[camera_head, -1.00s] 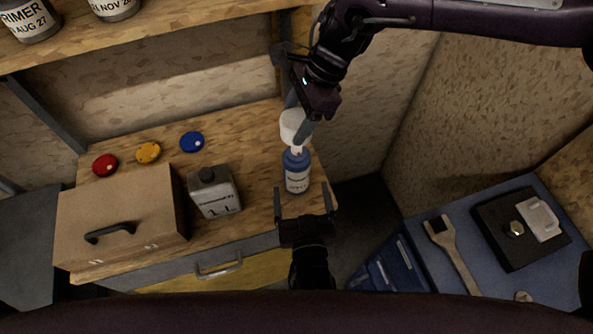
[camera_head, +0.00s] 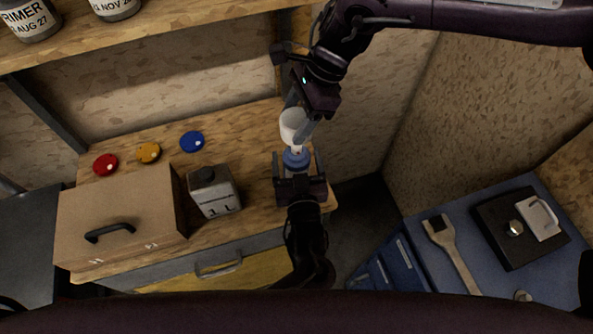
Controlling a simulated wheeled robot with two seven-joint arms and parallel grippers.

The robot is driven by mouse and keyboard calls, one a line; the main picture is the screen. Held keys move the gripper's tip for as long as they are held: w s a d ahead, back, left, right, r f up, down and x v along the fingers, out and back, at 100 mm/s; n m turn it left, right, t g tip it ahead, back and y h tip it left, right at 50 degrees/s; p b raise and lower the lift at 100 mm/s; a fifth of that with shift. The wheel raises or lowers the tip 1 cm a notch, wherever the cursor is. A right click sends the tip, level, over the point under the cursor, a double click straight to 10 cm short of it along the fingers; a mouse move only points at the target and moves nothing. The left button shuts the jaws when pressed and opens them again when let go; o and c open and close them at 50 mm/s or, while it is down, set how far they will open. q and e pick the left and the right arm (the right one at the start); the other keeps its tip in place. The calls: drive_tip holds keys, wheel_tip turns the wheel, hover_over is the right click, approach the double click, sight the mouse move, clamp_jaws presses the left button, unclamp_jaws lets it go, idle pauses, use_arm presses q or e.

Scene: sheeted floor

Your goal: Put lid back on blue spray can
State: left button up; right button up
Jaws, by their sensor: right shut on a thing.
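The blue spray can (camera_head: 296,157) stands upright near the right end of the wooden workbench, its lower part hidden behind my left gripper. My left gripper (camera_head: 296,163) is open, with one finger on each side of the can; a gap seems to show at the left, and I cannot tell whether either finger touches. My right gripper (camera_head: 300,120) is shut on the white lid (camera_head: 292,126) and holds it just above and behind the can's top. The lid looks apart from the can, though the exact height is hard to tell.
A grey rectangular can (camera_head: 214,192) stands to the left of the spray can, beside a wooden box (camera_head: 120,225) with a black handle. Red (camera_head: 105,164), yellow (camera_head: 148,152) and blue (camera_head: 191,141) discs lie at the back. A blue cabinet (camera_head: 470,240) with tools is at right.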

sight(292, 147)
use_arm(q)
drive_tip(key=c, duration=1.2)
drive_tip(key=shift+c, duration=0.2)
use_arm(e)
drive_tip(key=shift+f, duration=2.5)
drive_tip(key=shift+f, duration=0.1)
drive_tip(key=shift+f, duration=0.8)
drive_tip(key=shift+f, duration=0.65)
drive_tip(key=o, duration=1)
drive_tip(key=shift+r, duration=0.1)
drive_tip(key=v, duration=1.2)
